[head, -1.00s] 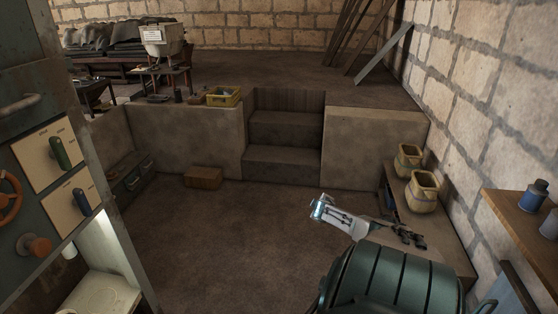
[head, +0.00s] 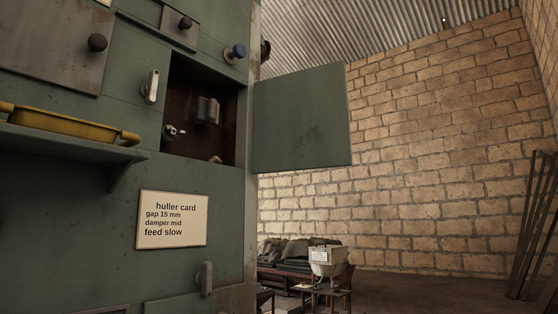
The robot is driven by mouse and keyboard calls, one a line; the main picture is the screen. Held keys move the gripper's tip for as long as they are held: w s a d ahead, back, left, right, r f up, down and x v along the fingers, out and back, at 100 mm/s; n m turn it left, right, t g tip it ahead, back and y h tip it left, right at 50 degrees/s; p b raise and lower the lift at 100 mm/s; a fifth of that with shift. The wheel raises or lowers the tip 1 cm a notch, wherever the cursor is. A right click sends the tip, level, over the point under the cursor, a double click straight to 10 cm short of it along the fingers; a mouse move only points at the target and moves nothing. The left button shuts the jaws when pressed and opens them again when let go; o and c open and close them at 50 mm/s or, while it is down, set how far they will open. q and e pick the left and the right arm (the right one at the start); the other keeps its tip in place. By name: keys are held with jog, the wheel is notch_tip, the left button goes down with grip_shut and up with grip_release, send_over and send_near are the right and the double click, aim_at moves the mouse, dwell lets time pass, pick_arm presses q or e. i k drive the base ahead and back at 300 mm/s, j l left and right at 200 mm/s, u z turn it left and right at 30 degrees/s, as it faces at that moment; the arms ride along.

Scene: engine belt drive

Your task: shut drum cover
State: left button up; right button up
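A flat green door panel (head: 302,118) stands swung open at the right edge of a tall green machine cabinet (head: 90,190); it looks like the drum cover, though no label confirms this. Left of it is an uncovered square opening (head: 203,105) with a dark brown interior. Inside the opening are a small metal fitting (head: 173,131) and a dark block-like part (head: 207,110). Neither of my grippers is in view.
A ledge (head: 70,143) with a yellow tray (head: 65,124) juts from the cabinet at left. Handles, knobs and a huller card (head: 172,220) are on its front. Right of the open panel is free air before a brick wall (head: 430,150).

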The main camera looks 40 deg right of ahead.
aim_at(301, 120)
jog(key=l+u, duration=1)
jog(key=l, duration=0.1)
